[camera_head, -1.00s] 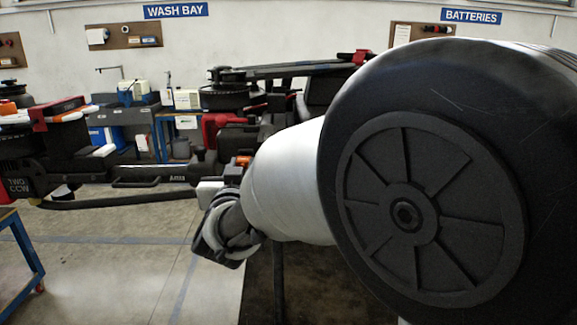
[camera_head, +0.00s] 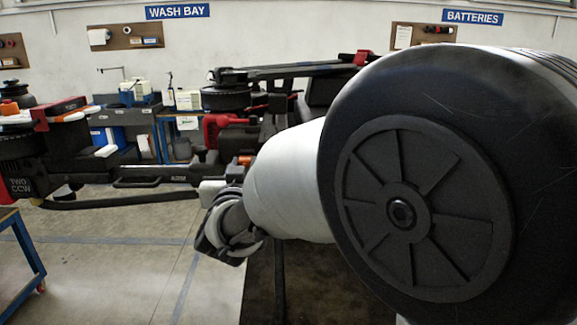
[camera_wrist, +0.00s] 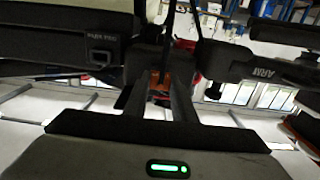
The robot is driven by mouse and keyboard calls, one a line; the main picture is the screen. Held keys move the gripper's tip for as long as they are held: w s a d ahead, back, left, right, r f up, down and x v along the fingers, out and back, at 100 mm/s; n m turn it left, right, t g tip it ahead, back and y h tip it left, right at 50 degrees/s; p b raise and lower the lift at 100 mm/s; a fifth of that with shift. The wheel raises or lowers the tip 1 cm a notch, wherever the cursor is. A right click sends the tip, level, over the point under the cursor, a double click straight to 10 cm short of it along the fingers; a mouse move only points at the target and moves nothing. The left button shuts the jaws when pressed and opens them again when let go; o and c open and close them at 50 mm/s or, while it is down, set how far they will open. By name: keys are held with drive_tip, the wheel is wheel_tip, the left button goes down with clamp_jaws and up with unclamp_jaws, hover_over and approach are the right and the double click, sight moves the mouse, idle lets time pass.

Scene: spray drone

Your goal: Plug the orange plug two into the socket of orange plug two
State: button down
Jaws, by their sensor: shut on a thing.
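In the wrist view my gripper (camera_wrist: 165,82) is shut on the orange plug (camera_wrist: 160,80), which shows as a small orange piece between the two dark fingers. The drone's dark body and arms (camera_wrist: 60,45) lie just beyond the fingertips. In the head view the drone (camera_head: 150,172) spans the left and middle, with a small orange piece (camera_head: 245,160) near my wrist; I cannot tell if it is the held plug. My own arm hides much of the right side. I cannot make out the socket for certain, or whether the plug touches anything.
A black socket-like opening (camera_wrist: 98,58) shows on a labelled dark box at left in the wrist view. A thin dark cable (camera_wrist: 170,22) runs above the fingers. A blue-framed table (camera_head: 25,250) stands at the lower left. Floor between is clear.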

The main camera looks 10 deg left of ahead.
drive_tip(key=shift+x, duration=1)
drive_tip(key=c, duration=1.4)
unclamp_jaws()
